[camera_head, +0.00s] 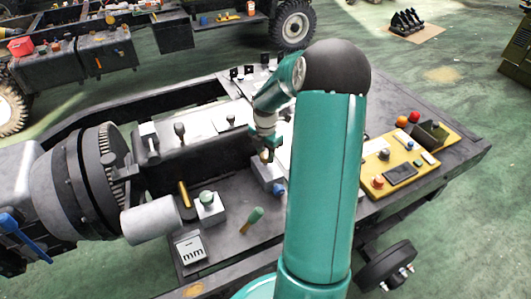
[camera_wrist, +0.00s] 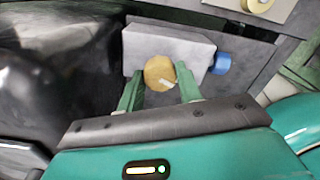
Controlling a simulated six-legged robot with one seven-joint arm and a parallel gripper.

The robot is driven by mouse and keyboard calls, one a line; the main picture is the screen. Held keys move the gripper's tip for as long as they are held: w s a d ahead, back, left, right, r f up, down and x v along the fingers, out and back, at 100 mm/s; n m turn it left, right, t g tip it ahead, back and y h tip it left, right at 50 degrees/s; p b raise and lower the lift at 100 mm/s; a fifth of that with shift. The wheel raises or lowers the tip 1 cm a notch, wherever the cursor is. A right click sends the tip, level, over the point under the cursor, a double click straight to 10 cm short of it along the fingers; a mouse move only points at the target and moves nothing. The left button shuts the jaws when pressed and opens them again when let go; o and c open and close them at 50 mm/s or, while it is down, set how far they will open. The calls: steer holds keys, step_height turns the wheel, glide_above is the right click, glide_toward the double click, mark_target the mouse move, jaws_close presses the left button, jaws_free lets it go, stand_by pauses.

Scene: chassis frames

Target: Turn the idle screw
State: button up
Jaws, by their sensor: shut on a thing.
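The idle screw (camera_wrist: 158,71) has a round brass-coloured head with a pale mark on it. It sits at the front of a grey block (camera_wrist: 190,43) with a blue knob (camera_wrist: 221,63) on its right side. My gripper (camera_wrist: 160,84) is shut on the screw, with one green finger on each side of the head. In the head view my gripper (camera_head: 267,154) is low over the same grey block (camera_head: 258,172), and the blue knob shows at its lower right. My fingers partly hide the screw there.
A yellow panel (camera_head: 420,158) with buttons is at the right. A large dark round housing (camera_head: 95,180) stands at the left.

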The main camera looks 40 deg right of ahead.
mark_target(265, 155)
stand_by(0.4)
steer(key=o, duration=1)
step_height(265, 155, up, 14)
stand_by(0.3)
